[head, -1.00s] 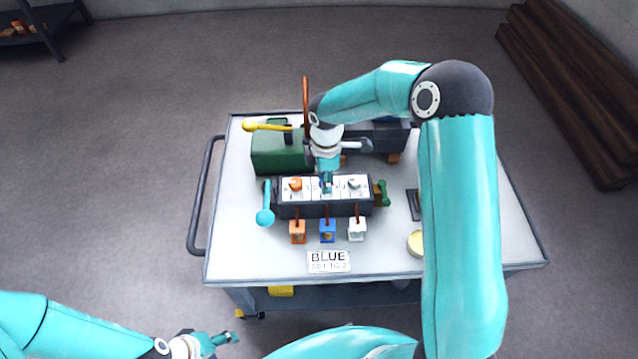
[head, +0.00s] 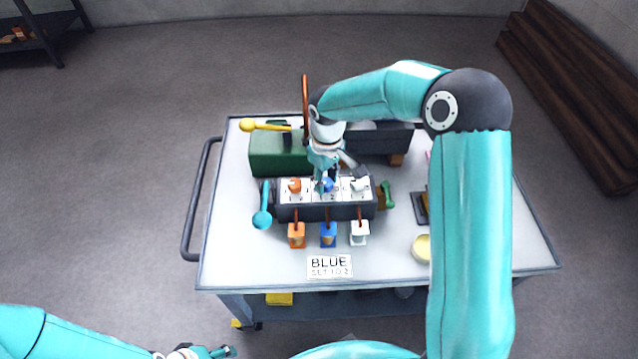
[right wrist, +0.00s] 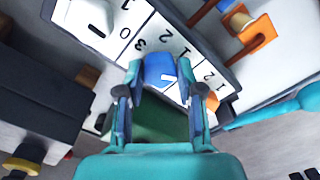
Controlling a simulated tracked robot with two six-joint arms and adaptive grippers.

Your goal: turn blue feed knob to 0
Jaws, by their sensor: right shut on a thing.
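The blue feed knob (head: 328,185) is the middle one of three knobs on a white numbered plate on the dark box. In the right wrist view the blue knob (right wrist: 160,68) carries a white pointer mark, with printed digits around it; I cannot tell surely which digit it points at. My right gripper (head: 326,182) reaches down from above and is shut on the blue knob; its two fingers (right wrist: 163,84) sit on either side of it. My left gripper (head: 222,351) is at the bottom edge, far from the box, too small to read.
An orange knob (head: 295,185) and a white knob (head: 360,184) flank the blue one closely. A cyan lever (head: 262,218) and a green handle (head: 387,196) stand at the box ends. A sign (head: 330,266) reads "BLUE SET TO 2". The cart's front is mostly clear.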

